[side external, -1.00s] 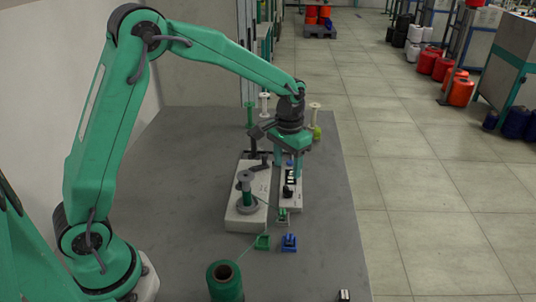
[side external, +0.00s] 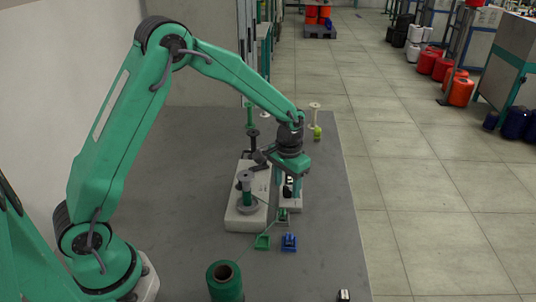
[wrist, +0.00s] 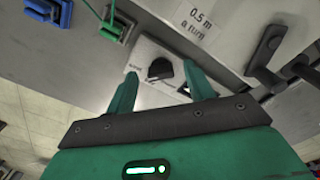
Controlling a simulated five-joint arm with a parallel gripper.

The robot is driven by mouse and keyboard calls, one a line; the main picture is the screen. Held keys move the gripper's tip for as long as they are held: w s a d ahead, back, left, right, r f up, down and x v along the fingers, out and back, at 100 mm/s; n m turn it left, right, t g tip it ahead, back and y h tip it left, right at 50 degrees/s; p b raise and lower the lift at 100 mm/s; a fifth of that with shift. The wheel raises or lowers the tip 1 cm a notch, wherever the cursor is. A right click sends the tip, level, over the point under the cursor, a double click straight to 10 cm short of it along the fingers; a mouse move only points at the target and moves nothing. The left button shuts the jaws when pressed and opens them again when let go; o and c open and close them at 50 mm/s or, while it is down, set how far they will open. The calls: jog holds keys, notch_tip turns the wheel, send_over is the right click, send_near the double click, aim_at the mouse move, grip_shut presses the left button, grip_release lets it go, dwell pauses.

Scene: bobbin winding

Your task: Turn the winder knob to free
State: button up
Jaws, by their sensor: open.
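The winder knob (wrist: 160,68) is a black pointer knob on a white panel (wrist: 146,92) in the wrist view. Its printed markings are too small and tilted to read clearly. My gripper (wrist: 161,67) is open, with one green finger on each side of the knob in that view; I cannot tell whether they touch it. In the side view my gripper (side external: 290,184) is low over the narrow white panel (side external: 290,205), and the knob is hard to make out between the fingers.
The winder's white base (side external: 244,218), with a green-wound bobbin (side external: 246,190), stands just left of the panel. A green clip (side external: 263,242), a blue clip (side external: 289,242) and a green thread cone (side external: 226,282) are nearer the camera.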

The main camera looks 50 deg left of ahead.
jog(key=shift+f, duration=0.6)
jog(key=c, duration=1)
jog(key=shift+n, duration=0.5)
jog(key=n, duration=0.3)
jog(key=shift+d, duration=0.1)
jog(key=shift+d+r+n, duration=0.1)
jog(key=shift+n, duration=2.3)
